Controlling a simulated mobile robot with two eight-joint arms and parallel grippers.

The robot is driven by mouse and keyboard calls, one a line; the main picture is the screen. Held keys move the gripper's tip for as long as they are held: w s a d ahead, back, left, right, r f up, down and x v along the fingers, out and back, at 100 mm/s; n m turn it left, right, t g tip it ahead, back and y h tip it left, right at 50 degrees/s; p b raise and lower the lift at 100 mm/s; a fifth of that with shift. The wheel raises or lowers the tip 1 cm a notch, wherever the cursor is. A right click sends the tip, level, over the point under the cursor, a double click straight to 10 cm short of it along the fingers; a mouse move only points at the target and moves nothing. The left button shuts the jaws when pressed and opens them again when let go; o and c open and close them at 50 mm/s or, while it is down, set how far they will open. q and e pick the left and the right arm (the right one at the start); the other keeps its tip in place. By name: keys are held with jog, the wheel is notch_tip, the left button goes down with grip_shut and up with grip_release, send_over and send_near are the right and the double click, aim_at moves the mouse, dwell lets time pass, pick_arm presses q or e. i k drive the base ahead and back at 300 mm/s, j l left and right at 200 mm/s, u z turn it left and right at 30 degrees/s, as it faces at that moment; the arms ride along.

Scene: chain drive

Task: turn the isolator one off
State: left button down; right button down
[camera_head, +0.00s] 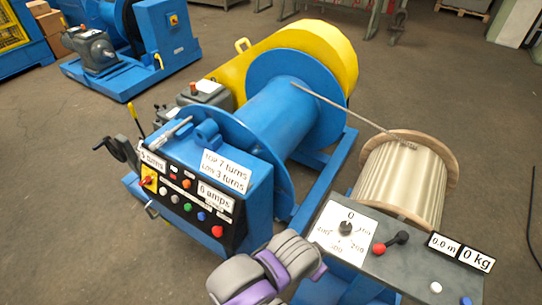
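A red rotary switch on a yellow plate (148,181), which looks like the isolator, sits at the left end of the black control panel (205,205) on the front of the blue winch. Its handle is too small to read its setting. Grey and purple parts of my own arm show at the bottom middle, below and right of that panel and apart from it. No gripper fingers show in the view.
The blue winch drum (290,110) stands behind the panel, with a crank handle (118,150) sticking out left. A grey console (400,262) with a dial and a wooden cable reel (402,185) stand at right.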

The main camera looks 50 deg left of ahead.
aim_at(148, 181)
jog(key=u, duration=2.85)
jog(key=i+j+u, duration=0.15)
jog(key=i+j, duration=0.8)
